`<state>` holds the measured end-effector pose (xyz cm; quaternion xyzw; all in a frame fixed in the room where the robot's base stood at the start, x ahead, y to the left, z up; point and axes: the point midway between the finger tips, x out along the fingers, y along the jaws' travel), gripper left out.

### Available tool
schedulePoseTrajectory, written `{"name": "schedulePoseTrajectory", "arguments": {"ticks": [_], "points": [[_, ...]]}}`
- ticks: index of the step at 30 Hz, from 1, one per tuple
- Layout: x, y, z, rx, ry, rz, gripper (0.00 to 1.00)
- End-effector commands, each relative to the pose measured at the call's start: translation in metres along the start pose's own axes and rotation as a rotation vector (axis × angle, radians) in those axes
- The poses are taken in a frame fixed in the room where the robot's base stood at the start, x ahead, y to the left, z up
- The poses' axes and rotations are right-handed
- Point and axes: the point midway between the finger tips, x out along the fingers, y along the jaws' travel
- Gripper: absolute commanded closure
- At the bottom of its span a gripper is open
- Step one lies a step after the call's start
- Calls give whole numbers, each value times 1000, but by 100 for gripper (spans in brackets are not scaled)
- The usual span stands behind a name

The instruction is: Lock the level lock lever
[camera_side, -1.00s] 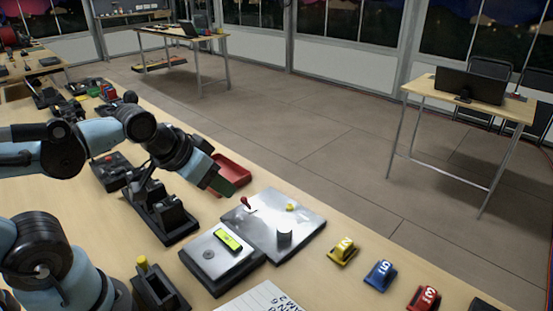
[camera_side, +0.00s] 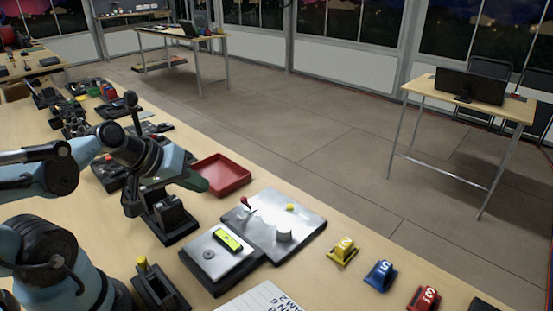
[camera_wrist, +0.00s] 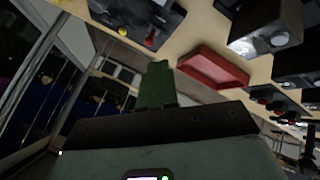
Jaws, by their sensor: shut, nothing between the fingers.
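A small lever with a red handle (camera_side: 245,202) stands at the left part of a silver plate (camera_side: 308,218) in the side view. It looks tilted up off the plate; its exact angle is too small to tell. The plate also carries a yellow knob (camera_side: 290,207) and a grey cylinder (camera_side: 284,236). My gripper (camera_side: 203,185) is left of the lever, apart from it, with its green fingers shut and empty. The fingers (camera_wrist: 157,87) also show together in the wrist view. A dark panel with a red knob (camera_wrist: 149,43) is at the top there; I cannot tell if it is the same plate.
A red tray (camera_side: 240,188) lies just behind my fingertips. A scale-like box with a yellow-green display (camera_side: 229,241) adjoins the plate. A black stand (camera_side: 170,238) is below my gripper. Yellow, blue and red numbered blocks (camera_side: 342,251) sit at right.

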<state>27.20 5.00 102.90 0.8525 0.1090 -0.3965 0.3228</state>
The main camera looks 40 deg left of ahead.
Motion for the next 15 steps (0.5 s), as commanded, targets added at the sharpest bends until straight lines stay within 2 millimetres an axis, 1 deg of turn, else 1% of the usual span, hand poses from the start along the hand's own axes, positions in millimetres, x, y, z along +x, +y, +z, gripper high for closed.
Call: {"name": "schedulePoseTrajectory", "arguments": {"ticks": [7, 15], "points": [[5, 0, 0, 3, -1, 0, 100], [21, 0, -1, 4, 0, 0, 100]]}}
